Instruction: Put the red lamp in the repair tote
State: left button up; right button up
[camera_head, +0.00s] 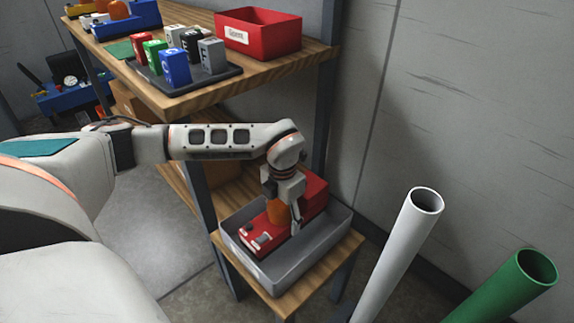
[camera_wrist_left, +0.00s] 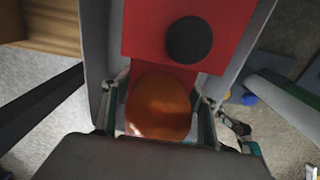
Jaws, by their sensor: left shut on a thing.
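The red lamp (camera_head: 265,232) has a red body and an orange dome (camera_head: 278,210). It is inside the walls of the grey repair tote (camera_head: 297,268); whether it touches the floor of the tote is hidden. My left gripper (camera_head: 284,213) reaches down into the tote and is shut on the dome. In the left wrist view the orange dome (camera_wrist_left: 158,106) sits between the two fingers of the left gripper (camera_wrist_left: 160,100), with the red body and a round black part (camera_wrist_left: 189,39) beyond it. My right gripper is out of view.
The tote stands on a small wooden stand (camera_head: 347,246). A wooden shelf (camera_head: 285,62) above holds a red bin (camera_head: 265,40) and a dark tray (camera_head: 215,77) of coloured blocks. White (camera_head: 398,245) and green (camera_head: 500,290) pipes rise at the right, near the wall.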

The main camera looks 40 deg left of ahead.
pick_arm(q)
jog(key=shift+w, duration=0.1)
notch_tip(320, 180, down, 5)
jog(key=shift+r+b, duration=0.1)
jog(key=shift+b, duration=0.75)
jog(key=shift+f, duration=0.45)
jog(key=shift+r, duration=0.15)
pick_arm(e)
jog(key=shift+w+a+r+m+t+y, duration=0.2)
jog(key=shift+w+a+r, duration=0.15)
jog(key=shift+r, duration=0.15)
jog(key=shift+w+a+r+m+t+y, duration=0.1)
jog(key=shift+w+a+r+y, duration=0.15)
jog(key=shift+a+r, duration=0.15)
